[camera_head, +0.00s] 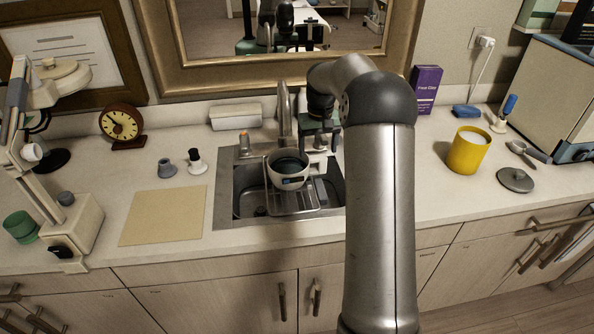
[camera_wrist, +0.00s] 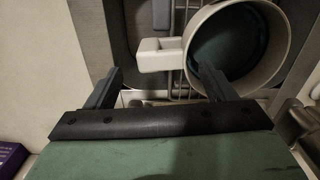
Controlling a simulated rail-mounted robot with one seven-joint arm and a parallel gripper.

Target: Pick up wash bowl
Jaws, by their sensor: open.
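The wash bowl (camera_head: 288,181) is a white round vessel with a dark inside and a dark mark on its front. It sits on a wire rack in the sink in the head view. In the wrist view the bowl (camera_wrist: 283,50) is at the upper right, with its blocky white handle (camera_wrist: 155,58) pointing left. My gripper (camera_wrist: 160,72) is open and empty. In the picture the handle lies in line with the gap between its fingers, just beyond the tips. The right fingertip overlaps the bowl's lower rim in the picture; I cannot tell if they touch.
The metal sink (camera_head: 225,205) surrounds the bowl, with the wire rack (camera_head: 300,203) inside and a tall faucet (camera_head: 284,115) behind. A beige mat (camera_head: 163,216) lies left. A yellow cup (camera_head: 467,152) and a grey lid (camera_head: 515,180) are right. The front counter edge is clear.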

